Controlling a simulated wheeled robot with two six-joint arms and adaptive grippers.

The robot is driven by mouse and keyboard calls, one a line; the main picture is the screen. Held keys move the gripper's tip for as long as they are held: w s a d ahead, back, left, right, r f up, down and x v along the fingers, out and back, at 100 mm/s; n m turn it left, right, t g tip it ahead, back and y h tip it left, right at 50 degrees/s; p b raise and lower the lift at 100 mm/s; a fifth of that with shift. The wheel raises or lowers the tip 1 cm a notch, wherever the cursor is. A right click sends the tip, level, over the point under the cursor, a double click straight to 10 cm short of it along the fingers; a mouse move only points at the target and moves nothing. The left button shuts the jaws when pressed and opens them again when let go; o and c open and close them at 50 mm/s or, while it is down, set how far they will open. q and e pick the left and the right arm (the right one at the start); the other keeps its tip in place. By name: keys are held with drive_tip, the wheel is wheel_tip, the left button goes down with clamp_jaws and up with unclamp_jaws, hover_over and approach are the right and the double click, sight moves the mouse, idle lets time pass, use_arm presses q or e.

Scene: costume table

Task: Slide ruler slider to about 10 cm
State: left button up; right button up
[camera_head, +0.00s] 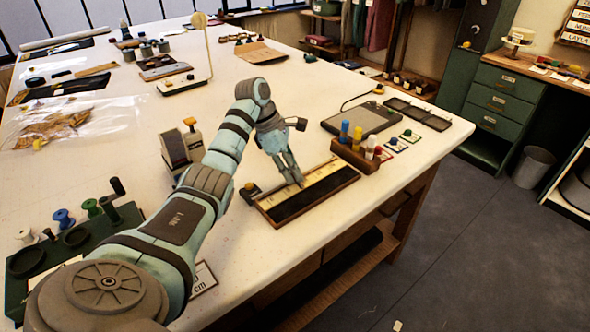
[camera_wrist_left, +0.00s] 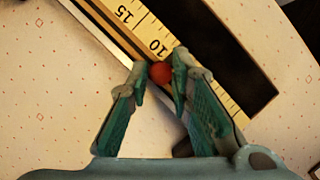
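The ruler (camera_head: 325,183) lies in a dark wooden frame near the table's front edge. In the left wrist view its yellow scale (camera_wrist_left: 187,62) shows the numbers 15 and 10. The slider's round red knob (camera_wrist_left: 160,72) sits beside the scale, close to the 10. My left gripper (camera_head: 294,181) reaches down onto the ruler. Its two fingertips, also in the left wrist view (camera_wrist_left: 160,70), stand on either side of the red knob and appear to touch it. In the head view the fingers hide the knob. My right gripper is not in view.
A wooden holder with coloured bottles (camera_head: 356,155) stands just right of the ruler's far end. A dark tablet (camera_head: 362,120) lies behind it. A stamp-like block (camera_head: 178,150) and a green tray of spools (camera_head: 75,240) are to the left.

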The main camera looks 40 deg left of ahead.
use_arm(q)
drive_tip(key=shift+o, duration=1.4)
drive_tip(key=shift+w, duration=0.1)
drive_tip(key=shift+r, duration=0.1)
drive_tip(key=v, duration=0.5)
drive_tip(key=shift+a+r, duration=0.1)
drive_tip(key=shift+a, duration=0.1)
drive_tip(key=s+a, duration=0.6)
drive_tip(key=a, duration=0.3)
drive_tip(key=shift+s+a+f, duration=0.2)
drive_tip(key=shift+a, duration=0.15)
